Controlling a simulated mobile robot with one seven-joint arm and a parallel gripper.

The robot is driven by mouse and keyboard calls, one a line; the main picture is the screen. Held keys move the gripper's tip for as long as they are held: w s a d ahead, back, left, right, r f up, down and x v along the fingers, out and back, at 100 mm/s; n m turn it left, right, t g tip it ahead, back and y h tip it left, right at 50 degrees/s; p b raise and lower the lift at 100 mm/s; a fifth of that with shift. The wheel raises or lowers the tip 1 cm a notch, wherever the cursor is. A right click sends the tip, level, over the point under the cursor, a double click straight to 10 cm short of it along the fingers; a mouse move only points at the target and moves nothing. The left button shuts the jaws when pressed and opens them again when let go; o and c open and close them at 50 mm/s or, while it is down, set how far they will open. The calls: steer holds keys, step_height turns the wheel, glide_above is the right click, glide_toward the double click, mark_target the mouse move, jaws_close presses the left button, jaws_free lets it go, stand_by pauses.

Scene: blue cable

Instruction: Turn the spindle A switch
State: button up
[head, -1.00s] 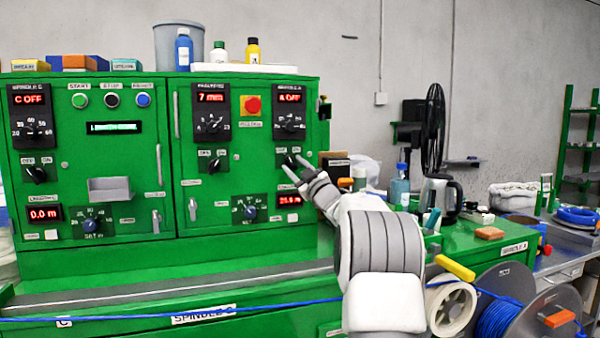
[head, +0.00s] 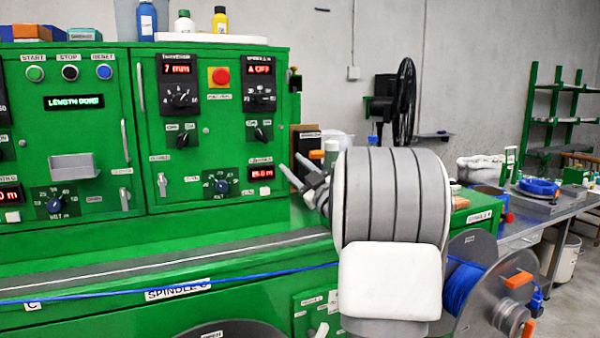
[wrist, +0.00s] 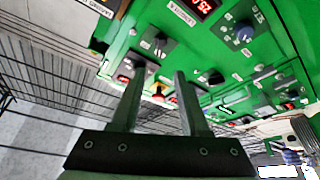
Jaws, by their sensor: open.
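The spindle A switch (head: 262,133) is a small black knob on the right door of the green cabinet, below the spindle A dial (head: 262,97). The display (head: 261,68) above the dial reads A OFF. The knob's exact angle is too small to tell. My gripper (head: 291,162) is open and empty, to the right of and below the switch, and appears apart from it. In the wrist view the panel appears roughly upside down. There the switch (wrist: 160,42) shows between and beyond the two open fingers (wrist: 160,68).
A red stop button (head: 220,77) sits left of the spindle A dial. Another black switch (head: 182,140) and a blue dial (head: 221,186) are on the same door. A cable reel (head: 462,285) stands at lower right. A blue cable (head: 240,277) runs along the bench front.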

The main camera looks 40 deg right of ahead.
steer(key=shift+v, duration=1.15)
